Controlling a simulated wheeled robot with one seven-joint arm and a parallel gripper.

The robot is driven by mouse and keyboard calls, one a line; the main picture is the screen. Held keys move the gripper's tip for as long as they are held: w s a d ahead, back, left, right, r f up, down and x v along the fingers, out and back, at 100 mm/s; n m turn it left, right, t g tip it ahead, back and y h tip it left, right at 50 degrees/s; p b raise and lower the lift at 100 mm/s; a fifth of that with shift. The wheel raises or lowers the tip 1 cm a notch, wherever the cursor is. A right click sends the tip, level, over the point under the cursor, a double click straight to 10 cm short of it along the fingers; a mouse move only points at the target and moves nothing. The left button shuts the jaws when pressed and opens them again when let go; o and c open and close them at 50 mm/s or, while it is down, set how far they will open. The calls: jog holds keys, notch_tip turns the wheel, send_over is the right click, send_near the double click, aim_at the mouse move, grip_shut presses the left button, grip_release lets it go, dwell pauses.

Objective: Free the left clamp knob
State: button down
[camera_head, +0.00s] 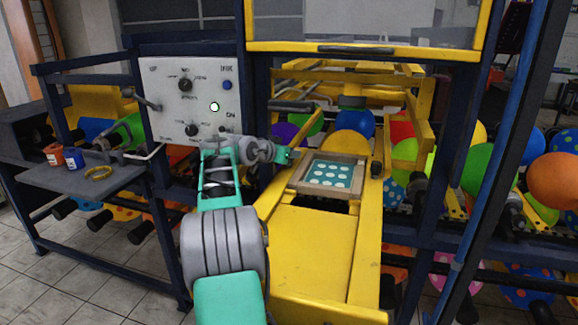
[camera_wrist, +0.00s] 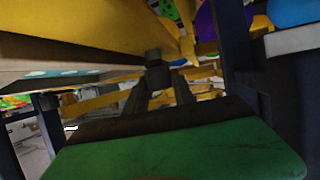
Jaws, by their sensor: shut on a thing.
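The printing frame (camera_head: 322,193) is a wooden frame around a teal plate with pale spots, set on the yellow bed. My gripper (camera_head: 290,156) reaches in from the left and is at the frame's left edge. In the wrist view its two dark fingers (camera_wrist: 158,84) close on a small dark knob (camera_wrist: 154,70), the left clamp knob. The knob sits under a yellow part. In the head view the left knob is hidden by my gripper. The right clamp knob (camera_head: 376,168) is black and stands at the frame's right side.
A control panel (camera_head: 187,100) with dials and a lit button stands left, close to my arm. A yellow rail (camera_head: 425,130) and dark posts enclose the bed. A side shelf (camera_head: 75,177) holds small cups and a yellow ring. Balloons fill the space behind.

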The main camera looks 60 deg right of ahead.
jog(key=shift+a+n+t, duration=0.1)
jog(key=shift+n+t, duration=0.3)
jog(key=shift+t, duration=0.1)
jog(key=c, duration=1.1)
grip_release()
jog(key=shift+o, duration=0.2)
jog(key=b+v, duration=0.2)
jog(key=v, duration=0.5)
jog(key=shift+a, duration=0.2)
jog(key=shift+a+r, duration=0.15)
jog(key=shift+a, duration=0.05)
